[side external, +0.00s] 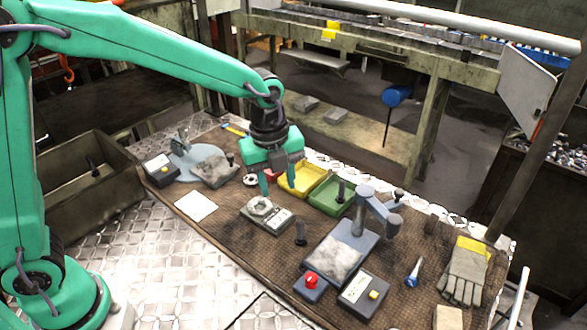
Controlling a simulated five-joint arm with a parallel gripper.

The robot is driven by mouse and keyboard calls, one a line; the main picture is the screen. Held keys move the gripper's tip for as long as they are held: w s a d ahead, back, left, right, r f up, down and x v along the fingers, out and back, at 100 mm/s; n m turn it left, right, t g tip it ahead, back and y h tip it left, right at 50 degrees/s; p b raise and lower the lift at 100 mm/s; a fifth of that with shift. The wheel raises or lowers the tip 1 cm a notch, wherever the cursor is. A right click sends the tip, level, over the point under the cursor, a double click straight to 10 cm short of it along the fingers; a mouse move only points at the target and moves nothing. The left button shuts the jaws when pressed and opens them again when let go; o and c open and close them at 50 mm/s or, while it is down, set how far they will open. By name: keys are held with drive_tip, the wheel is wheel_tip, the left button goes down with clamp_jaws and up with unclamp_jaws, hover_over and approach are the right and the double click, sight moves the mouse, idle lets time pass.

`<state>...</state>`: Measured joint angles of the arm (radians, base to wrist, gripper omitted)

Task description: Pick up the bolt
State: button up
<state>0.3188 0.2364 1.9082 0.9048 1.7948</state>
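My green gripper (278,178) points down above the middle of the table. Its fingertips look apart, with nothing seen between them. A dark upright bolt (300,236) stands on the brown mat, in front of the gripper and to its right, apart from it. Other dark bolt-like pieces stand in the green tray (328,205) and by the grey block at the left (231,159). A further one shows in the large bin (91,166). Which of these is the task's bolt I cannot tell.
A small scale (281,219) with a round pale part lies just below the gripper. A yellow tray (302,184) is behind. A grey press (340,250), a red button box (311,283) and gloves (465,272) fill the right. A white paper (196,205) lies left.

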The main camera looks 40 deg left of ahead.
sight(301, 222)
drive_tip(key=d+f+m, duration=0.1)
drive_tip(key=f+m, duration=0.1)
drive_tip(key=w+d+f+m, duration=0.1)
drive_tip(key=d+f+m, duration=0.1)
drive_tip(key=w+d+f+m+g, duration=0.1)
drive_tip(key=f, duration=0.1)
drive_tip(key=shift+w+d+m, duration=0.15)
drive_tip(key=shift+d+m, duration=0.05)
drive_tip(key=shift+m, duration=0.2)
drive_tip(key=shift+f, duration=1.3)
drive_tip(key=shift+f, duration=0.1)
drive_tip(key=shift+f, duration=2.5)
clamp_jaws()
